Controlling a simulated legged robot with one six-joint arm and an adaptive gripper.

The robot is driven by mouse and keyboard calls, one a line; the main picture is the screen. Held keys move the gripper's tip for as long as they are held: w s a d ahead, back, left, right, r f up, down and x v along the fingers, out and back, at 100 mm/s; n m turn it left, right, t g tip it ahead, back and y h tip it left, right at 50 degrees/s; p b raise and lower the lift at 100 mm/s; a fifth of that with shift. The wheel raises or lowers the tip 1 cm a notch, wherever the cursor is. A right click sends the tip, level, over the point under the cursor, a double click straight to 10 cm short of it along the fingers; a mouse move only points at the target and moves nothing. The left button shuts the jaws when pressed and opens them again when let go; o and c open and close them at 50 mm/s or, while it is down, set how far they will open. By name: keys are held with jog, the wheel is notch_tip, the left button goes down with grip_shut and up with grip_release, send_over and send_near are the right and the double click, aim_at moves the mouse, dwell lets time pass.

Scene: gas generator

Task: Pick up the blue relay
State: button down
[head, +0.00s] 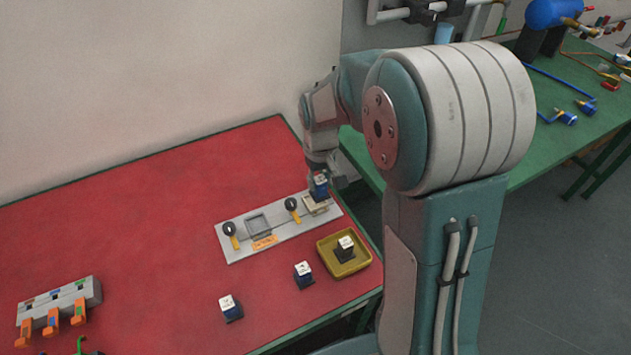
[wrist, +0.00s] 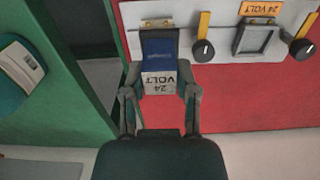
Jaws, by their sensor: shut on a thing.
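The blue relay (wrist: 160,52) has a white top marked 24 VOLT and sits between the fingers of my gripper (wrist: 160,90) in the wrist view. My gripper is shut on it. In the head view the relay (head: 318,186) is at the right end of the grey panel, right by a pale socket (head: 316,205). I cannot tell whether it is clear of the socket or still touching it. My gripper (head: 322,168) is partly hidden behind my own arm there.
The grey panel (head: 240,252) has black knobs with yellow handles and an empty square socket (head: 257,223). A yellow tray (head: 364,262) holds another relay (head: 345,249). Two more relays (head: 303,275) (head: 230,308) stand on the red table (head: 150,230). A green table (head: 590,130) holds fittings.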

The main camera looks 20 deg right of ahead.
jog(key=s+r, duration=0.5)
jog(key=s, duration=0.5)
jog(key=shift+s+d+r, duration=0.25)
jog(key=shift+d+r, duration=0.1)
